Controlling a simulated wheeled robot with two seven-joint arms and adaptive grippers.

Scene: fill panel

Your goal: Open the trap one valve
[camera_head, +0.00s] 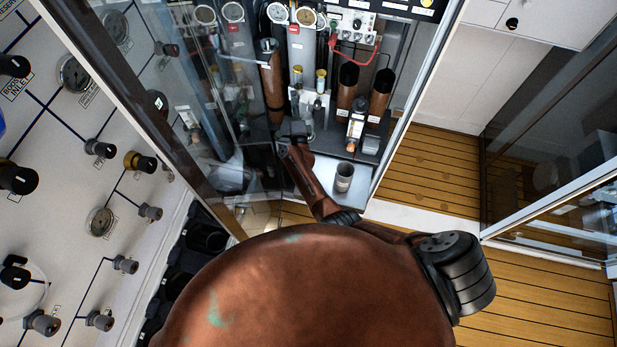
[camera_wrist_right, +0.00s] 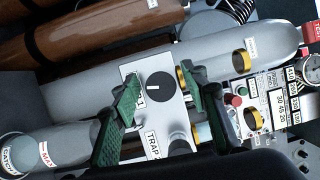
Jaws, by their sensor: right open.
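The trap one valve is a round black knob (camera_wrist_right: 159,87) with a white pointer mark on a white plate (camera_wrist_right: 137,72), in the right wrist view. A label ending in "1" beside it is partly covered by a finger. My right gripper (camera_wrist_right: 164,88) is open, its green-padded fingers on either side of the knob with visible gaps. I cannot tell its depth from the knob. In the head view my right gripper (camera_head: 292,131) reaches into the open cabinet; the knob cannot be made out there. My left gripper is not in view.
A second dark knob (camera_wrist_right: 180,146) sits below, near a "TRAP 2" label (camera_wrist_right: 152,145). Yellow-ringed fittings (camera_wrist_right: 243,62) and grey cylinders are close by. In the head view, a glass door (camera_head: 170,100) stands left of my arm, and a metal cup (camera_head: 343,177) stands on the cabinet's ledge.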

